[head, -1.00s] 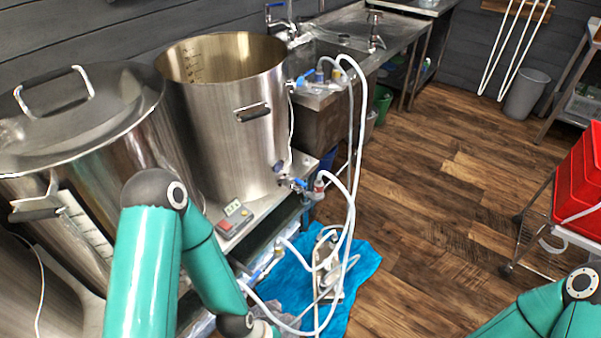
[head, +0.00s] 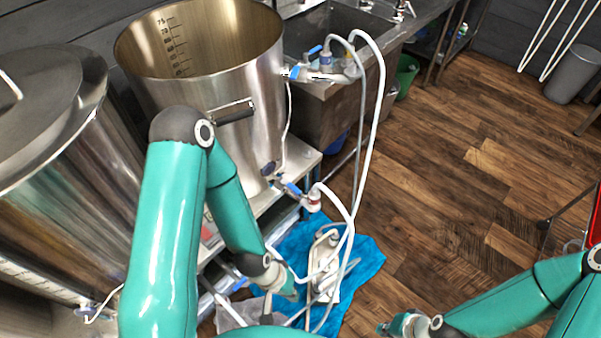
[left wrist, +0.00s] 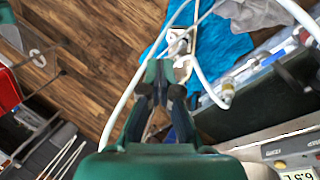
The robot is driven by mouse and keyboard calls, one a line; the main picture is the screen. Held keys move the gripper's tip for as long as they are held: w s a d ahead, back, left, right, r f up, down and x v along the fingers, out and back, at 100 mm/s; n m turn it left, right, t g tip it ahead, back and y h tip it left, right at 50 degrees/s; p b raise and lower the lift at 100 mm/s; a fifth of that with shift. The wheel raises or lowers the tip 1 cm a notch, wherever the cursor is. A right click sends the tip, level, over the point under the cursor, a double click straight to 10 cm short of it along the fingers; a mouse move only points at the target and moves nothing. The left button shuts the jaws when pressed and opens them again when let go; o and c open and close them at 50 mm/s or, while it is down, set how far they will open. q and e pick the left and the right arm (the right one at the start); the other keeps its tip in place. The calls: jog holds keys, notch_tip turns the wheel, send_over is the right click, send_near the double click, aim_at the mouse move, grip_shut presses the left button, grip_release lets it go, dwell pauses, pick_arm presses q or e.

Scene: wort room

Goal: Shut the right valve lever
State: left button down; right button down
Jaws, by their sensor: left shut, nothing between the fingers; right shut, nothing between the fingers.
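The open steel kettle (head: 205,85) has a low valve with a blue lever (head: 291,188) at its right side. The lever slants along the valve body, and a white hose joins the fitting beside it. Another blue lever (head: 292,72) is on a valve higher on this kettle. I cannot tell whether either lever is open or shut. My left gripper (head: 290,291) is below the low valve, apart from it, near the blue cloth. In the left wrist view its fingers (left wrist: 161,88) are shut and empty. My right gripper (head: 388,328) is low over the floor, far from the valves, shut.
White hoses (head: 378,90) loop down from the sink side to a pump (head: 323,262) on a blue cloth (head: 365,262). A lidded kettle (head: 45,150) stands at the left. A sink (head: 335,30) is behind. The wooden floor (head: 450,200) is mostly clear.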

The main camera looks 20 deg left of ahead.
pick_arm(q)
jog(key=shift+w+d, duration=0.2)
jog(key=shift+w, duration=0.1)
